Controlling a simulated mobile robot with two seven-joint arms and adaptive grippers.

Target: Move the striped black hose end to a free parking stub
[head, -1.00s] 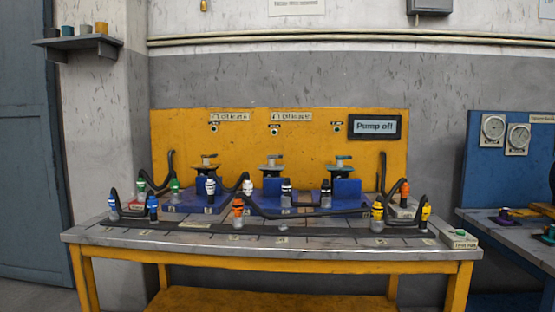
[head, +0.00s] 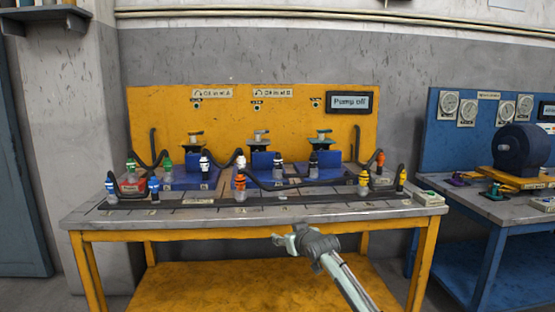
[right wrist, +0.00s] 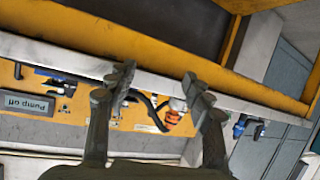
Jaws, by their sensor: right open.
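Two dark hose ends stand at the blue blocks in the middle of the bench: one with black and white bands (head: 278,168) and a mostly black one (head: 313,164). Both look upright; their stripes are too small to tell apart surely. A free parking stub cannot be made out at this size. My right gripper (head: 283,239) is in front of the bench, below its top edge, apart from every hose end. In the right wrist view its fingers (right wrist: 157,82) are spread and empty. My left gripper is not in view.
Orange (head: 240,182), blue (head: 154,184), green (head: 167,166), white (head: 204,164) and yellow (head: 363,180) hose ends crowd the grey bench top (head: 225,212). Black hoses arch between them. A yellow panel (head: 160,110) with a "Pump off" display (head: 349,102) stands behind. A blue bench (head: 478,213) is at right.

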